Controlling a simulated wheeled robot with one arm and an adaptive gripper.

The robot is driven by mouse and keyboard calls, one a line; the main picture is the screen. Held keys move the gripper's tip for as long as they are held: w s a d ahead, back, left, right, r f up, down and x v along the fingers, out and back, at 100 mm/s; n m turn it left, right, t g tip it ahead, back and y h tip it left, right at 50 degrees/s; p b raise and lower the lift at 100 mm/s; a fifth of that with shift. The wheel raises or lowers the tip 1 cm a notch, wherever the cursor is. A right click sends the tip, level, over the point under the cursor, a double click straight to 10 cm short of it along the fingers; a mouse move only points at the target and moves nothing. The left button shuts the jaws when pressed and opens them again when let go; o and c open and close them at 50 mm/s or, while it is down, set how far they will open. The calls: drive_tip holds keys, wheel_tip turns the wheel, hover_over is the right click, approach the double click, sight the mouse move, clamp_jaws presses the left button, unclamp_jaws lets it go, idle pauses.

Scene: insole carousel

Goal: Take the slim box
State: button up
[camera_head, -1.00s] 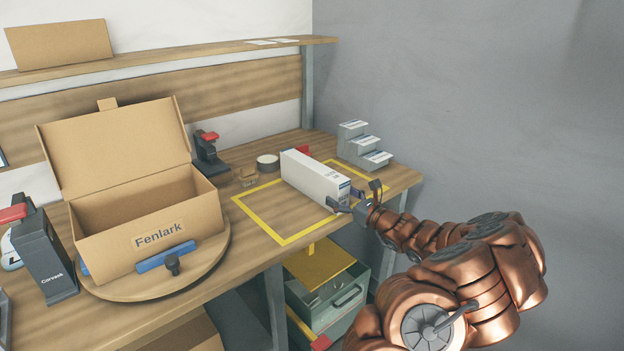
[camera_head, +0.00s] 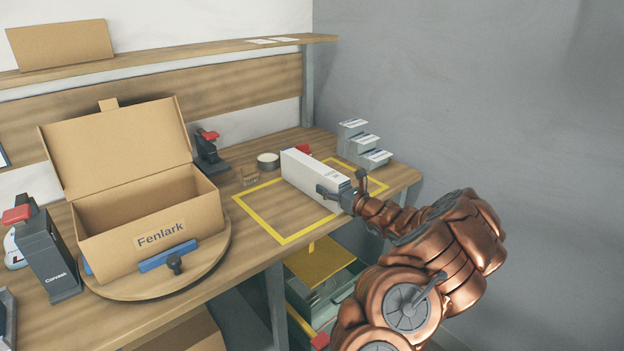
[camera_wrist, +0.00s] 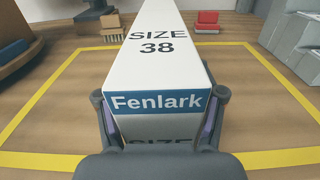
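The slim box is a long white carton (camera_head: 312,172) lying on the bench inside a yellow taped outline. In the wrist view its top (camera_wrist: 158,48) reads "SIZE 38" and its blue end band reads "Fenlark". My gripper (camera_head: 345,188) is at the box's near end, with one finger on each side of it. The wrist view shows the fingers (camera_wrist: 160,118) spread around the end, their purple inner pads beside the box's sides. The pads look slightly apart from the box; firm contact does not show. The box rests on the bench.
An open cardboard box (camera_head: 150,235) marked "Fenlark" stands on a round wooden turntable (camera_head: 215,255) at left. Stepped grey boxes (camera_head: 365,147) stand behind right. The taped area's left part is clear.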

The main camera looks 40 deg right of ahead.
drive_tip(key=c, duration=0.8)
drive_tip(key=shift+c, duration=0.3)
drive_tip(key=shift+r, duration=0.1)
